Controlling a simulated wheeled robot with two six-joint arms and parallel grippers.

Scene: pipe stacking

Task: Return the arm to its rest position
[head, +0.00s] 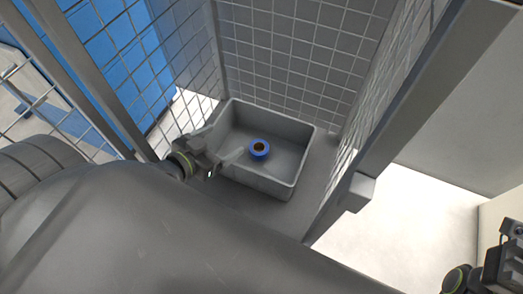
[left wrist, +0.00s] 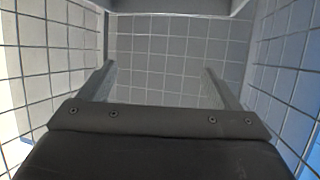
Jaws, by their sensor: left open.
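A blue pipe piece (head: 259,150) with a dark brownish opening is inside a grey bin (head: 308,150), near the middle of its floor. My left gripper (head: 226,161) is at the bin's left side in the head view, apart from the blue piece. In the left wrist view its two fingers (left wrist: 160,82) are spread wide with nothing between them, facing a grid wall. Part of my right arm's end shows at the lower right corner of the head view; its fingers cannot be made out.
Wire mesh walls (head: 290,45) enclose the bin at the back and sides. A grey post (head: 400,110) rises on the right, with a small block on it. A blue panel (head: 115,60) stands behind the left mesh. Pale floor lies outside on the right.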

